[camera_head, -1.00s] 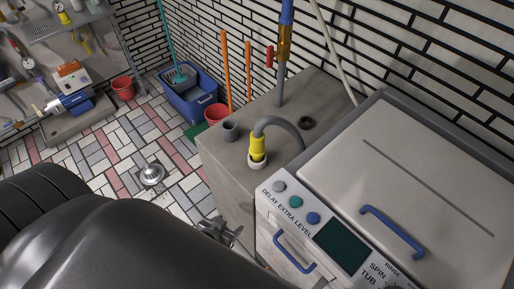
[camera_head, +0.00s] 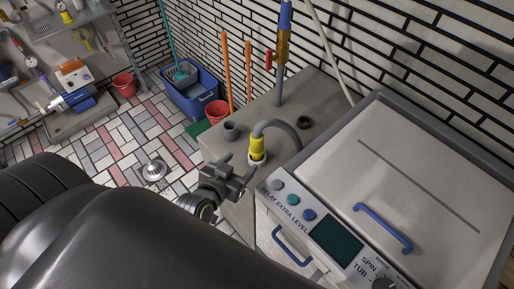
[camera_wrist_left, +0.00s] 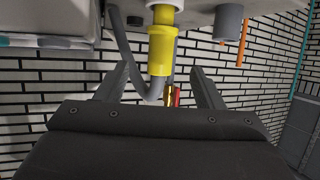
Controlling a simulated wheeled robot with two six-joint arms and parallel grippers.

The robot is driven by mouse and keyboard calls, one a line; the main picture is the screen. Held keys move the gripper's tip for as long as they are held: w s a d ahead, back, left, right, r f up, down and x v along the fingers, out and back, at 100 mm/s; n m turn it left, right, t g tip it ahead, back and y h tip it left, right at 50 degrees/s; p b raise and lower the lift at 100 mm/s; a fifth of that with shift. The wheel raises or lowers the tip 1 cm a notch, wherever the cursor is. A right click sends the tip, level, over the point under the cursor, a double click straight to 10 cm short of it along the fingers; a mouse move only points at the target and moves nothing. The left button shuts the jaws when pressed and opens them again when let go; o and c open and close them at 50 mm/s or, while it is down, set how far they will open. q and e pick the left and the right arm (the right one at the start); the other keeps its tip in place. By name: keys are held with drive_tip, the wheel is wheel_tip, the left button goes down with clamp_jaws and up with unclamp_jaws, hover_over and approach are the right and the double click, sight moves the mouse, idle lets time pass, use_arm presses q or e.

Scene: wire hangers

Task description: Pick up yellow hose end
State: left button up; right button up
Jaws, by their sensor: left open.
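The yellow hose end (camera_head: 257,147) sits on a grey hose (camera_head: 285,128) that arches over the grey cabinet top. Its lower end is in or on a pale ring at the cabinet's front edge. My left gripper (camera_head: 238,176) is open and empty, just below and in front of the hose end, close to the cabinet's front corner. In the left wrist view the yellow hose end (camera_wrist_left: 162,48) appears between the two open fingers, beyond their tips; I cannot tell the exact gap. My right gripper is not in view.
A washing machine (camera_head: 420,165) with blue handles stands right of the grey cabinet (camera_head: 235,150). A short grey pipe stub (camera_head: 231,130) and a black ring (camera_head: 304,122) are on the cabinet top. A pipe with a red valve (camera_head: 269,60) rises behind. Tiled floor lies open at left.

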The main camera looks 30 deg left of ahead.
sight(254, 149)
use_arm(q)
drive_tip(key=p+x, duration=0.1)
drive_tip(key=x, duration=0.4)
drive_tip(key=shift+w+f, duration=0.1)
drive_tip(key=shift+w, duration=0.2)
drive_tip(key=shift+w+f, duration=0.25)
drive_tip(key=shift+w, duration=0.25)
drive_tip(key=shift+w+f, duration=0.1)
drive_tip(key=shift+w, duration=0.25)
drive_tip(key=shift+p+x, duration=0.8)
drive_tip(key=shift+x, duration=1.45)
drive_tip(key=shift+a+f, duration=0.15)
drive_tip(key=shift+s, duration=0.1)
drive_tip(key=c, duration=0.8)
drive_tip(key=shift+c, duration=0.8)
